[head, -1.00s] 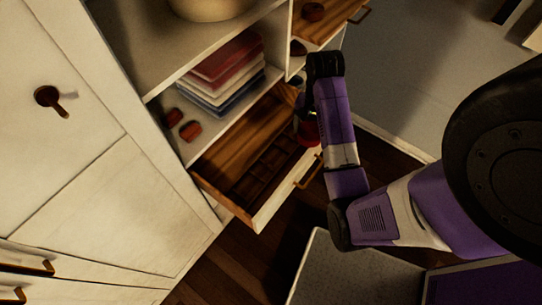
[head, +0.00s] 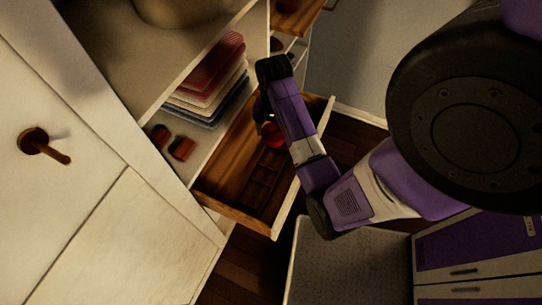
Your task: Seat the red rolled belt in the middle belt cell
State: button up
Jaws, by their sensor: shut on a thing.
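The red rolled belt (head: 273,136) shows as a bright red round shape under my wrist, above the far part of the open drawer. My gripper (head: 266,118) is shut on it; the fingers are mostly hidden by my arm. The wooden drawer (head: 222,178) is pulled out and has a divided insert with several dark belt cells (head: 264,178) in its nearer part. The cells I can see look empty. The belt is beyond these cells, and its height above the drawer floor is hard to tell.
A shelf above the drawer holds a stack of folded clothes (head: 208,88) and two small reddish-brown items (head: 181,148). The white cabinet front (head: 110,230) stands at left. Another open drawer (head: 295,18) is at the top. The drawer's front panel (head: 285,208) borders the dark floor.

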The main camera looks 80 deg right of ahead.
notch_tip(320, 180, down, 14)
jog(key=shift+f, duration=0.2)
jog(key=shift+f+b, duration=0.1)
jog(key=shift+b, duration=0.2)
jog(key=o, duration=1.7)
jog(key=shift+c, duration=0.2)
